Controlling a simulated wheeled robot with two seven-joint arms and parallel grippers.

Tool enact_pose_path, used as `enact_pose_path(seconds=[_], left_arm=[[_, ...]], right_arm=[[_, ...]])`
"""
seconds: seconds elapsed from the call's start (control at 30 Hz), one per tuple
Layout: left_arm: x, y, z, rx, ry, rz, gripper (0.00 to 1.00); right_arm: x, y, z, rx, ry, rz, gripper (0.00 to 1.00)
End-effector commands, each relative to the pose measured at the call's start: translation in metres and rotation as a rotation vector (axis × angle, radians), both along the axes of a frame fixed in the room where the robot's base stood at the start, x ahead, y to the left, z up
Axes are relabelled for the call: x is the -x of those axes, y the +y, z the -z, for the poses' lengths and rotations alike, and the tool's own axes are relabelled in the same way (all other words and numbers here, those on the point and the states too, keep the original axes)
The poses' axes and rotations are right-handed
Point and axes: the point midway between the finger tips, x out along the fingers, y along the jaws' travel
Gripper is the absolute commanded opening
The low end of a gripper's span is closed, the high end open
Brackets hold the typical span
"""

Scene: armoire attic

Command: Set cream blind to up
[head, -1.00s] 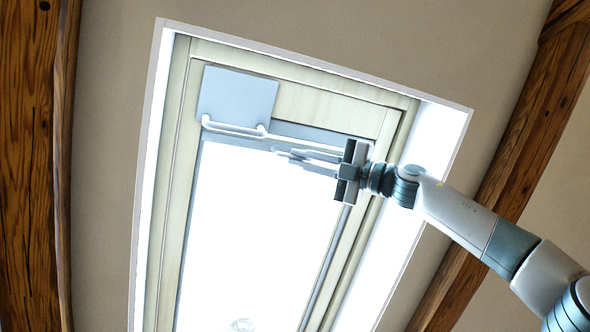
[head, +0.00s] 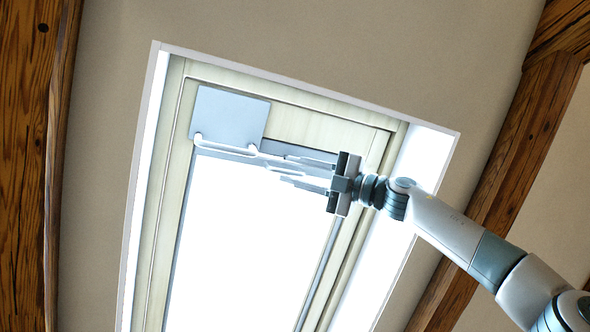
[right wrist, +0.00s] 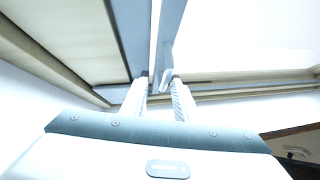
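The skylight has a cream frame (head: 310,122) and a bright white pane (head: 240,235). I cannot clearly make out the cream blind as a separate piece; no cloth shows over the pane. A pale handle bar (head: 226,148) runs below a grey-blue plate (head: 229,114) near the top of the frame. My right gripper (head: 276,168) reaches in from the right, fingers apart, at the right end of this bar. In the right wrist view, a small pale bar end (right wrist: 165,80) shows between or just past the fingertips (right wrist: 159,82); contact is unclear. My left gripper is out of view.
The skylight sits in a white recess (head: 425,160) in a sloping beige ceiling. Dark wooden beams (head: 25,160) run along the left and the right (head: 525,150).

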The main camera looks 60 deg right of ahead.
Motion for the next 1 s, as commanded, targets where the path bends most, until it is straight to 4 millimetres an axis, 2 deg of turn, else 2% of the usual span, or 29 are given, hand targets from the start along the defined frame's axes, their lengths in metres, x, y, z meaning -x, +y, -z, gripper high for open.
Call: enact_pose_path(seconds=[0.17,0.37,0.8,1.0], left_arm=[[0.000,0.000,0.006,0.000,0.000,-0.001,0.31],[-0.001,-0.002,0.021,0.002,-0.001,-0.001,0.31],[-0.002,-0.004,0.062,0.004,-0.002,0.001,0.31],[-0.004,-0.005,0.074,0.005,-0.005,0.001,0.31]], right_arm=[[0.006,-0.002,0.005,0.000,0.000,0.001,0.28],[0.027,-0.005,0.016,0.000,-0.001,0.000,0.28],[0.107,-0.018,0.048,0.001,-0.004,0.003,0.28],[0.139,-0.023,0.059,0.000,-0.005,0.001,0.28]])
